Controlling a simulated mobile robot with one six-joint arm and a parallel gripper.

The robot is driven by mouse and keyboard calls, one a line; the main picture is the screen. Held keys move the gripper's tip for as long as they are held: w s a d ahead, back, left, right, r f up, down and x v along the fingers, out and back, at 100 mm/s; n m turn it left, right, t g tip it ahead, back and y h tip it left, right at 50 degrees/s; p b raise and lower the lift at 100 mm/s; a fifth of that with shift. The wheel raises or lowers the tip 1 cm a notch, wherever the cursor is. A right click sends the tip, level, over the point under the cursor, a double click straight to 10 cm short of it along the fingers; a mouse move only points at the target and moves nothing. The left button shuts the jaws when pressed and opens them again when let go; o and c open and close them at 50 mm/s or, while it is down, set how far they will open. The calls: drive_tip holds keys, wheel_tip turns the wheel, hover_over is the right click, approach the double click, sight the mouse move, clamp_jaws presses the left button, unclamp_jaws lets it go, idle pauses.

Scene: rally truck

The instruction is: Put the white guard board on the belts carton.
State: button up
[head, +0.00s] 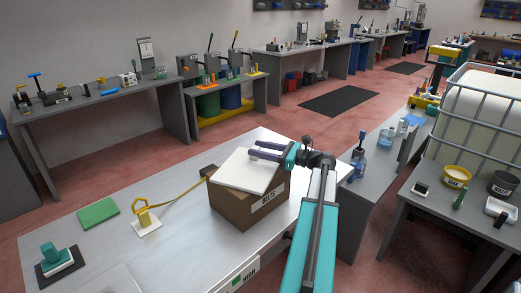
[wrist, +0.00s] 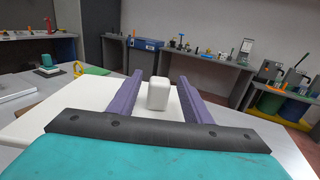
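The white guard board (head: 240,171) lies on top of the brown belts carton (head: 240,210), turned a little against it and reaching past its edge. In the wrist view the board (wrist: 95,98) spreads under my fingers. A white upright block (wrist: 158,94) stands between the fingers and looks like the board's grip. My gripper (head: 254,150) is over the board's far right part. In the wrist view my gripper (wrist: 160,77) is open, with a gap on each side of the block. The carton's top is mostly hidden under the board.
The carton stands on a grey bench (head: 180,245). To its left are a yellow strap tool (head: 146,219), a green pad (head: 98,213) and a teal-handled block (head: 54,256). A second bench (head: 385,170) stands to the right. The bench front is mostly clear.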

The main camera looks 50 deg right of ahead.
drive_tip(key=shift+r, duration=0.1)
drive_tip(key=b+v, duration=0.3)
drive_tip(key=v, duration=0.8)
drive_tip(key=shift+s+d, duration=0.15)
drive_tip(key=shift+s, duration=0.35)
idle(0.5)
